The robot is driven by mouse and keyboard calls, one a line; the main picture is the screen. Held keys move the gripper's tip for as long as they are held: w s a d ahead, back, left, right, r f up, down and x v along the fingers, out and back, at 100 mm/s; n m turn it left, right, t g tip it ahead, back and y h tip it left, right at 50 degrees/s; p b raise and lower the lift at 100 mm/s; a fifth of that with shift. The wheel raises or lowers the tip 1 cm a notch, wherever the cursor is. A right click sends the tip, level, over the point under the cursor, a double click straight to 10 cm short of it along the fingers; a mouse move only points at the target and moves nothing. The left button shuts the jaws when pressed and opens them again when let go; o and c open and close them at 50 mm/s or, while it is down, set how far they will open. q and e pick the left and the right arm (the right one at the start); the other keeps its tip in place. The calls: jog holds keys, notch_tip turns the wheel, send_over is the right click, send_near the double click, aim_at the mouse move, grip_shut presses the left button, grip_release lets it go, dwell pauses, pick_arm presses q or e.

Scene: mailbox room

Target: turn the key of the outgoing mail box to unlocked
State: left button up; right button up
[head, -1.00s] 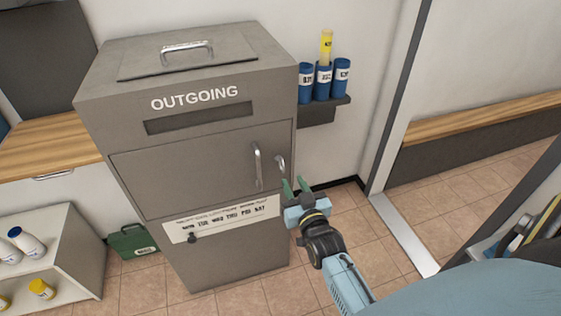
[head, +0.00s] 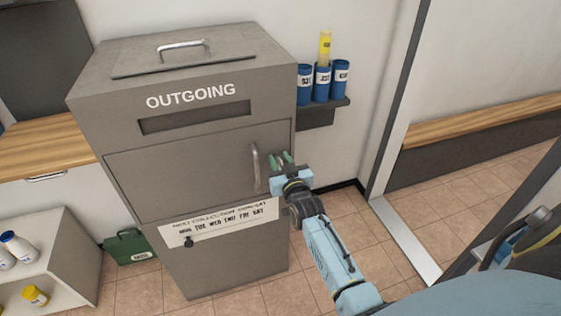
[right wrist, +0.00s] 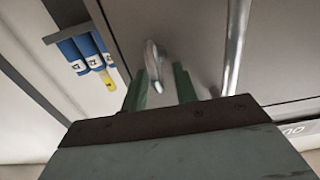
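The grey outgoing mail box (head: 130,175) stands in front of me, its door shut. The silver key (right wrist: 153,62) sticks out of the door's edge beside the long door handle (head: 256,165). My right gripper (head: 281,157) is at the key, with its green fingers pointing toward the door. In the right wrist view the fingers (right wrist: 161,88) are apart, with the key showing between them, nearer one finger. I cannot tell if they touch it. In the head view the gripper hides the key.
A small wall shelf (head: 325,112) with blue tubes is right of the box. A white shelf (head: 60,245) with bottles and a green case (head: 130,246) are at left. A door frame (head: 395,120) stands at right. Tiled floor is clear in front of the frame.

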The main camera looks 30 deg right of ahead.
grip_shut()
